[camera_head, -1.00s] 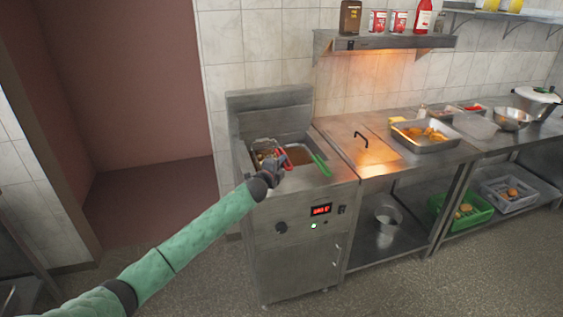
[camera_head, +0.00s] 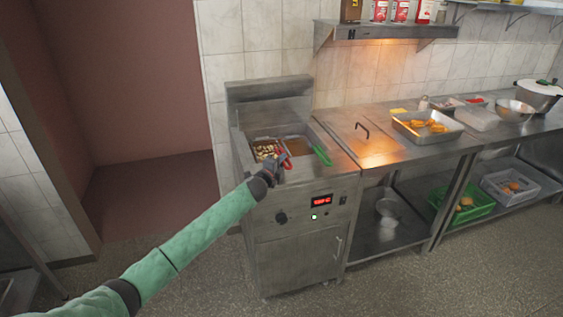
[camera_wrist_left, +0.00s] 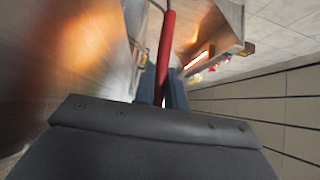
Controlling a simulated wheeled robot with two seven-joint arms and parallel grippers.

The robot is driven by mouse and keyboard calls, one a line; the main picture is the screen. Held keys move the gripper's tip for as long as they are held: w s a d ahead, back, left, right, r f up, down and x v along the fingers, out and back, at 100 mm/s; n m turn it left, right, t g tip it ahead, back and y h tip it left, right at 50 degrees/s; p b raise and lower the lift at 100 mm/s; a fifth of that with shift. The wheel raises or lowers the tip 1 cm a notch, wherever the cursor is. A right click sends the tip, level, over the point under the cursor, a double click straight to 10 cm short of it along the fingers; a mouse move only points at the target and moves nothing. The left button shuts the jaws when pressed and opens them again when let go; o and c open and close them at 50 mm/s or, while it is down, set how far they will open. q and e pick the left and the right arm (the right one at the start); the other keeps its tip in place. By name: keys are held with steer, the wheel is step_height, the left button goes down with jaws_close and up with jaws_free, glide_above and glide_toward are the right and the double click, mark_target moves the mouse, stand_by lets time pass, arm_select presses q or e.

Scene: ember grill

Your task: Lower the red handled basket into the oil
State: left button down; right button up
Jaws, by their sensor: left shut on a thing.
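The red-handled basket (camera_head: 266,150) holds pale and brown pieces of food and sits at the left well of the fryer (camera_head: 300,226). I cannot tell how deep it sits in the oil. My left gripper (camera_head: 274,169) is shut on its red handle (camera_head: 285,161). The red handle also runs between the fingers in the left wrist view (camera_wrist_left: 166,58). A second, green handle (camera_head: 322,155) lies at the right well (camera_head: 298,145), which shows brown oil. My right gripper is not in view.
A tray of fried food (camera_head: 428,126) stands farther along. A wall shelf (camera_head: 385,30) with cans hangs above. Green (camera_head: 468,207) and grey (camera_head: 511,187) crates sit below.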

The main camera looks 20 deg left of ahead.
arm_select(q)
steer(key=shift+f+b, duration=0.4)
steer(key=shift+f, duration=0.15)
stand_by(0.4)
steer(key=c, duration=1.4)
jaws_free()
steer(key=shift+o, duration=0.2)
steer(key=shift+f, duration=0.1)
